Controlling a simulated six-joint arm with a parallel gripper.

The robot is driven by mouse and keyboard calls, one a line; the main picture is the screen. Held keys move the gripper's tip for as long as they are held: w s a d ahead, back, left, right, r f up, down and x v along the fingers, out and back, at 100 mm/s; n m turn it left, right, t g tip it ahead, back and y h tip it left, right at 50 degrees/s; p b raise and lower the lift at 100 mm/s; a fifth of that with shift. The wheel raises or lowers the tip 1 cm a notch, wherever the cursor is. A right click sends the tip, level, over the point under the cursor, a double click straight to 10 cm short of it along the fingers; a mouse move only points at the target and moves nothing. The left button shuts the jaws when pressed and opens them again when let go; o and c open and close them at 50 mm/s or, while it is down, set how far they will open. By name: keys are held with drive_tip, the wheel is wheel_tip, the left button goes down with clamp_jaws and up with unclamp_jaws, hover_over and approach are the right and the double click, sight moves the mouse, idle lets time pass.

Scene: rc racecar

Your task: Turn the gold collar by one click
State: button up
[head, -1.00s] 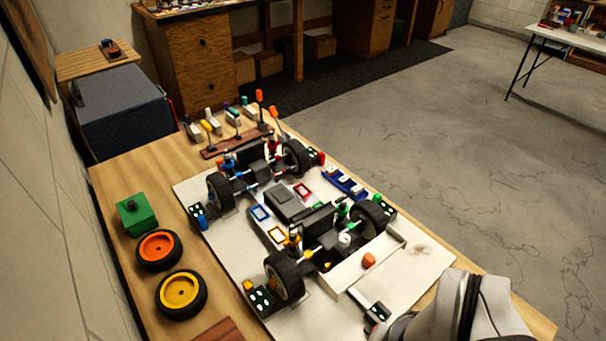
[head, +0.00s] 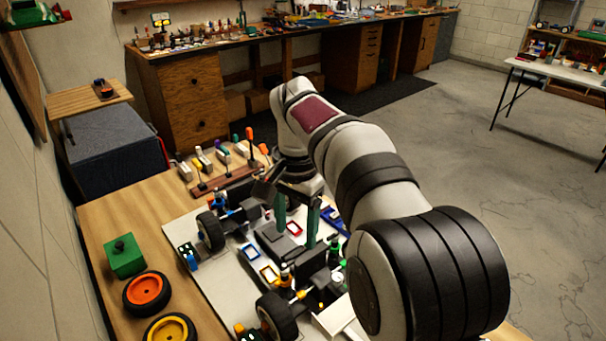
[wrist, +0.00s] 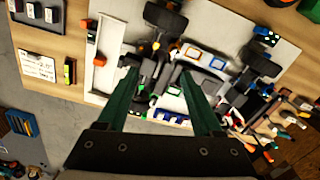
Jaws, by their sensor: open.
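The RC car chassis (head: 270,236) lies on a white board on the wooden bench. A small gold collar (head: 285,271) appears to sit on the upright damper at the car's near left corner, by the near left wheel; its details are too small to read. A small yellow-orange spot by a wheel in the wrist view (wrist: 157,45) may be the same collar, but I cannot tell. My gripper (head: 296,238) points down above the middle of the car, with its two dark green fingers apart and nothing between them. The fingers also show in the wrist view (wrist: 158,73).
Other dampers with blue, red and green parts stand close by, some partly hidden by my arm. A green box (head: 125,257), an orange-rimmed wheel (head: 147,292) and a yellow-rimmed wheel (head: 170,331) lie left of the board. Upright tools stand in a rack (head: 228,183) behind the car.

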sight(285, 265)
drive_tip(key=w+a+f, duration=0.1)
drive_tip(key=f, duration=0.4)
drive_tip(key=w+a+f, duration=0.1)
drive_tip(key=f, duration=0.5)
drive_tip(key=w+f, duration=0.1)
drive_tip(key=f, duration=0.5)
drive_tip(key=shift+a, duration=0.4)
clamp_jaws()
